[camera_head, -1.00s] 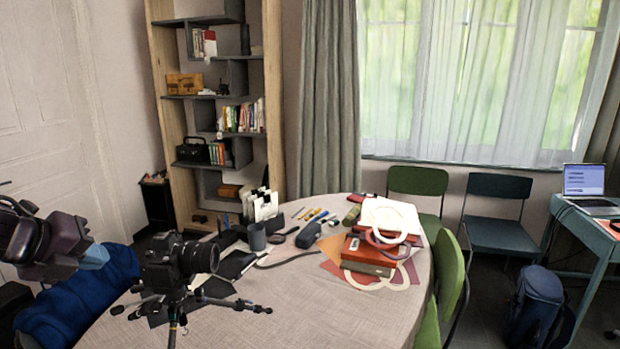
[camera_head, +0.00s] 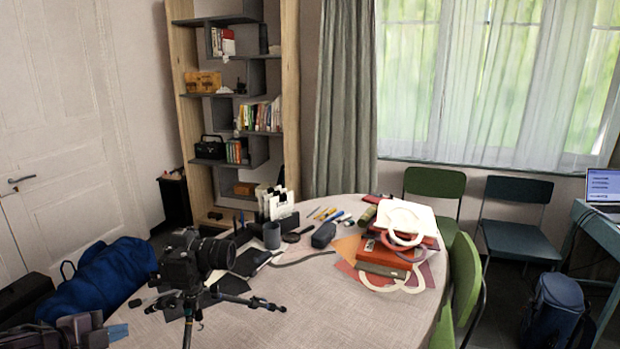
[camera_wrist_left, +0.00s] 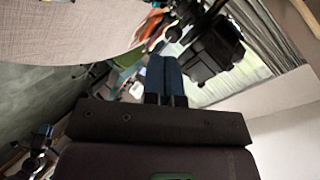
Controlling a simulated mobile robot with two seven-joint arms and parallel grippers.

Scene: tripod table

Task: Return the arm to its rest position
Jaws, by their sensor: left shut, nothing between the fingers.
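My left gripper (camera_head: 117,332) shows low at the left edge of the head view, with its blue fingertips pointing right. Its blue fingers (camera_wrist_left: 165,76) lie together in the left wrist view, shut with nothing between them. It is apart from the table's objects, left of the black camera (camera_head: 188,266) on its tripod (camera_head: 190,308). My right gripper is in neither view.
A blue bag (camera_head: 108,277) lies beyond my left gripper. Green chairs stand at the right. The table's front middle is clear.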

